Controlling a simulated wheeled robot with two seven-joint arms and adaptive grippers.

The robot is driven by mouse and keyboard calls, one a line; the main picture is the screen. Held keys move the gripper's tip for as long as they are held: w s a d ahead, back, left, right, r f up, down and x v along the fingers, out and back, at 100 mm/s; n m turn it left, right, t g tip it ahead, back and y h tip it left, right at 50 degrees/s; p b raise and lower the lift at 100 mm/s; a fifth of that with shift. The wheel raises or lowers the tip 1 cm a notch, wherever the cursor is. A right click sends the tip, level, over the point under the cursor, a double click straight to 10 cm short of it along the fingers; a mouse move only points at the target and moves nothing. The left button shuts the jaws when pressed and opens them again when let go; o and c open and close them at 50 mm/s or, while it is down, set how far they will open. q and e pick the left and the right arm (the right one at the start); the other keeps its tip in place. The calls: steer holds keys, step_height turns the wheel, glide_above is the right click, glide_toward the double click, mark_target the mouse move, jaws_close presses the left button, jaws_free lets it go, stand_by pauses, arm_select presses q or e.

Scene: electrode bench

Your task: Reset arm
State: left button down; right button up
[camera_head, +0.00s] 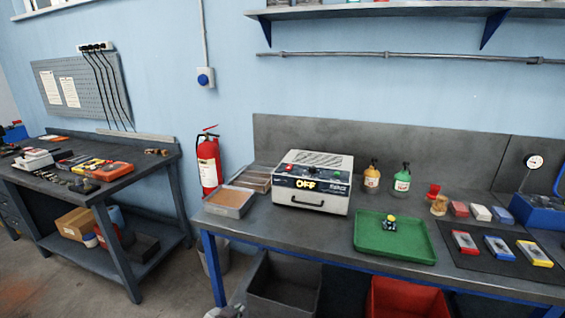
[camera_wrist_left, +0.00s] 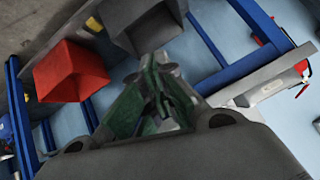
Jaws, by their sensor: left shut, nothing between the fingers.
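My left gripper (camera_wrist_left: 160,72) shows in the left wrist view with its dark green fingers drawn together and nothing between them. Beyond it are the underside and blue frame (camera_wrist_left: 205,48) of the bench, so it hangs low in front of the bench. In the head view only a small grey part, perhaps of my left arm, shows at the bottom edge. My right gripper is in neither view. The bench (camera_head: 325,232) carries a white box device (camera_head: 312,180) reading OFF and a green tray (camera_head: 393,238) with a small yellow-and-dark item (camera_head: 390,222) in it.
A red bin (camera_head: 408,298) and a grey bin (camera_head: 283,284) stand under the bench; the red bin also shows in the left wrist view (camera_wrist_left: 70,70). Bottles, coloured blocks and a dark mat (camera_head: 470,268) occupy the bench's right. A fire extinguisher (camera_head: 209,162) and second table stand left.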

arm_select(q)
steer(key=s+a+f+n+g+y, duration=0.1)
steer(key=s+a+f+n+g, duration=0.15)
steer(key=s+a, duration=0.4)
steer(key=s+a+f+n+g+y, duration=0.1)
steer(key=s+a+f+n+g, duration=0.15)
steer(key=s, duration=0.75)
step_height(320, 180, down, 31)
steer(key=s+a+g, duration=0.2)
steer(key=a, duration=0.1)
steer(key=s+a+f, duration=0.3)
steer(key=s+f, duration=0.6)
steer(key=s, duration=0.1)
steer(key=s+a+f+m+g+p, duration=0.1)
steer(key=s+a+f, duration=0.3)
steer(key=s+f, duration=0.6)
steer(key=shift+s+a+f+y, duration=0.2)
steer(key=shift+a+f+y, duration=0.1)
steer(key=shift+y, duration=0.1)
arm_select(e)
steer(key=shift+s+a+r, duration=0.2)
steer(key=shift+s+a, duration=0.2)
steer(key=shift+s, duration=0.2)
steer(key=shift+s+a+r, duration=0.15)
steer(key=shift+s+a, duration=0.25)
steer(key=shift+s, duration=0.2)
